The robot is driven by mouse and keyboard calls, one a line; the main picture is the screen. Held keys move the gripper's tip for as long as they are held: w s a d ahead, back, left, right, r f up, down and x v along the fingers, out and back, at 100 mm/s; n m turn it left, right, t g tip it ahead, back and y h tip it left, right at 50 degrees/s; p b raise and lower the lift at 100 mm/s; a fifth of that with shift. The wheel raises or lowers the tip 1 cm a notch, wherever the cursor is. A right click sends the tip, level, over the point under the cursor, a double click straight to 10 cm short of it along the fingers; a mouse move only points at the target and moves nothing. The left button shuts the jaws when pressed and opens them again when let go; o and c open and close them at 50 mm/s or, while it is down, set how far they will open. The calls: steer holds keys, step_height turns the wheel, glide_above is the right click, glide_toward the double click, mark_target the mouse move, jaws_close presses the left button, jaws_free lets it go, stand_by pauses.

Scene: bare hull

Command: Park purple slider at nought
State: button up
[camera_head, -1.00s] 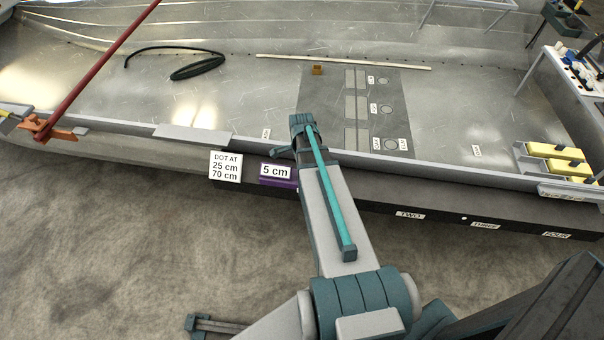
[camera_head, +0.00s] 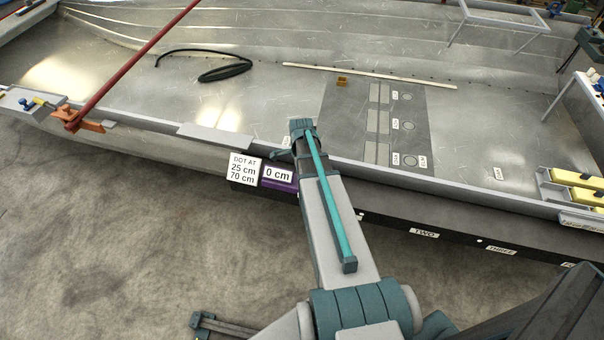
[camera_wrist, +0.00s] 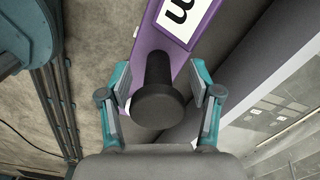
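The purple slider (camera_head: 279,184) sits on the dark rail along the hull's near side, right beside the white "DOT AT 25 cm 70 cm" sign (camera_head: 243,170). Its white label (camera_head: 278,173) reads "0 cm". In the wrist view the purple slider (camera_wrist: 198,48) carries a black knob (camera_wrist: 158,105) on a stem. My gripper (camera_wrist: 160,88) has its fingers apart, one on each side of the knob, with gaps seen beside the stem.
The rail (camera_head: 460,240) runs right with labels such as "TWO" and "THREE". Above it is the hull's edge. The floor in front is clear.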

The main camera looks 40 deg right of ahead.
steer(key=shift+d+r, duration=0.1)
steer(key=shift+r, duration=0.25)
step_height(320, 180, up, 11)
steer(key=shift+r, duration=0.15)
stand_by(0.4)
stand_by(0.4)
steer(key=n, duration=0.4)
steer(key=shift+w+d, duration=0.1)
steer(key=shift+w, duration=0.05)
steer(key=s+a+f+n+g, duration=0.1)
steer(key=s+a+f+n, duration=0.55)
steer(key=f, duration=0.35)
steer(key=s+a+f+n+g, duration=0.1)
steer(key=s+a+f+n, duration=0.55)
steer(key=a+f, duration=0.2)
steer(key=s+a+f+n+g, duration=0.1)
steer(key=s+a+f+n, duration=0.1)
steer(key=s, duration=0.5)
steer(key=s+a+f+n+g, duration=0.2)
steer(key=s+a+f, duration=0.3)
steer(key=s, duration=0.3)
steer(key=s+a+f+n+g, duration=0.1)
steer(key=s+a+f+n, duration=0.1)
steer(key=s+f, duration=0.3)
steer(key=s+a, duration=0.1)
steer(key=s, duration=0.2)
steer(key=shift+a+g, duration=0.35)
steer(key=shift+g, duration=0.05)
